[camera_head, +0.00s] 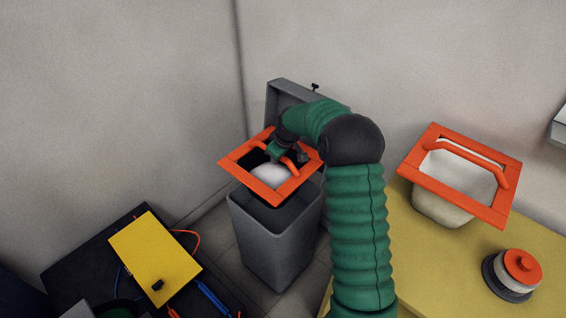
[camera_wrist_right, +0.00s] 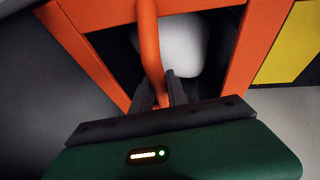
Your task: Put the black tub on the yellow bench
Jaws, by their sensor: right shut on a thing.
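The black tub has an orange square rim (camera_head: 236,161) and an orange handle (camera_wrist_right: 150,45). It is over the mouth of the grey bin (camera_head: 275,245); I cannot tell how far its lower part sits inside. A white rounded thing (camera_head: 270,178) lies in the tub and also shows in the wrist view (camera_wrist_right: 172,45). My right gripper (camera_head: 289,156) is shut on the tub's handle, with its dark fingers at the handle in the wrist view (camera_wrist_right: 162,92). The yellow bench (camera_head: 440,270) stands at the right, partly hidden by my right arm. My left gripper is not in view.
A pale tub (camera_head: 445,205) with an orange rim and handle stands at the bench's back. A red-topped round knob (camera_head: 520,268) is at its right front. The bin's raised lid (camera_head: 285,98) is near the wall. A yellow panel (camera_head: 153,258) with cables lies lower left.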

